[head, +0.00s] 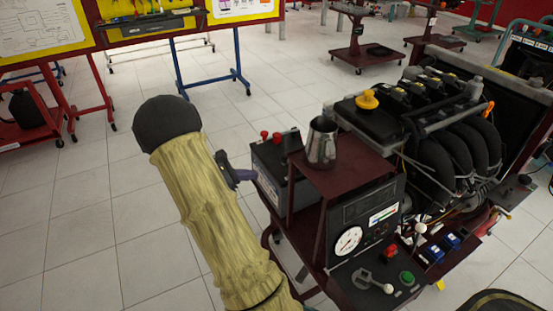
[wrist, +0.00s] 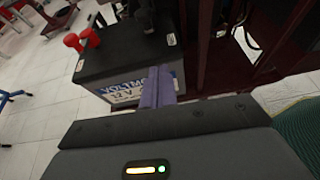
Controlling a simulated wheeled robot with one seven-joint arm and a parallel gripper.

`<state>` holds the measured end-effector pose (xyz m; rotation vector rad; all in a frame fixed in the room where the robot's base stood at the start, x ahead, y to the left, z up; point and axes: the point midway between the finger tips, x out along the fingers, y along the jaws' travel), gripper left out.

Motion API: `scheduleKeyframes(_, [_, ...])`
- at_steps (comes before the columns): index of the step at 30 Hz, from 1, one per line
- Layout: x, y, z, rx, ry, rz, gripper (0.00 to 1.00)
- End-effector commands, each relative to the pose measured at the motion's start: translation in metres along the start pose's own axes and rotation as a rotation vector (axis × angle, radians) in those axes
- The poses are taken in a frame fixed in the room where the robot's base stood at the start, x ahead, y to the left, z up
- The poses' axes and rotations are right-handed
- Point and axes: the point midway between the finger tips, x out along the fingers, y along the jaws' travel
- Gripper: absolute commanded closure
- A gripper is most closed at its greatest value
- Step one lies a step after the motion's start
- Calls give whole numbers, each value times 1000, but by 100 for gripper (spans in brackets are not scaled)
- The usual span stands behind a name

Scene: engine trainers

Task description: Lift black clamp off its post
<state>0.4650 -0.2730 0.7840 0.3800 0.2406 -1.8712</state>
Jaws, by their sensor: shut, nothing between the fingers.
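The battery (head: 283,178) sits low on the engine stand, and its labelled front shows in the wrist view (wrist: 118,88). A dark piece on top of the battery, likely the black clamp (head: 292,141), is near the stand's post; it shows in the wrist view at the top edge (wrist: 146,14). I cannot make out its post. My gripper (head: 245,177) is to the left of the battery. In the wrist view its purple fingers (wrist: 158,88) are together and empty, in front of the battery's label, apart from the dark piece.
Red terminal pieces (head: 270,136) stand on the battery's left part. A red-brown shelf with a metal jug (head: 321,143) rises right of the battery. A gauge panel (head: 362,228) and engine (head: 440,125) are further right. The tiled floor at left is open.

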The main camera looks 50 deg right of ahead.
Motion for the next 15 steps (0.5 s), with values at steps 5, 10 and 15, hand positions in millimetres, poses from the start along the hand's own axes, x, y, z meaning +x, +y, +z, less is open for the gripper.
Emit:
scheduleKeyframes(5, [4, 9, 8, -33, -55, 15, 100])
scheduleKeyframes(10, [4, 9, 7, -31, -52, 14, 100])
scheduleKeyframes(15, [9, 9, 7, -30, -50, 14, 100])
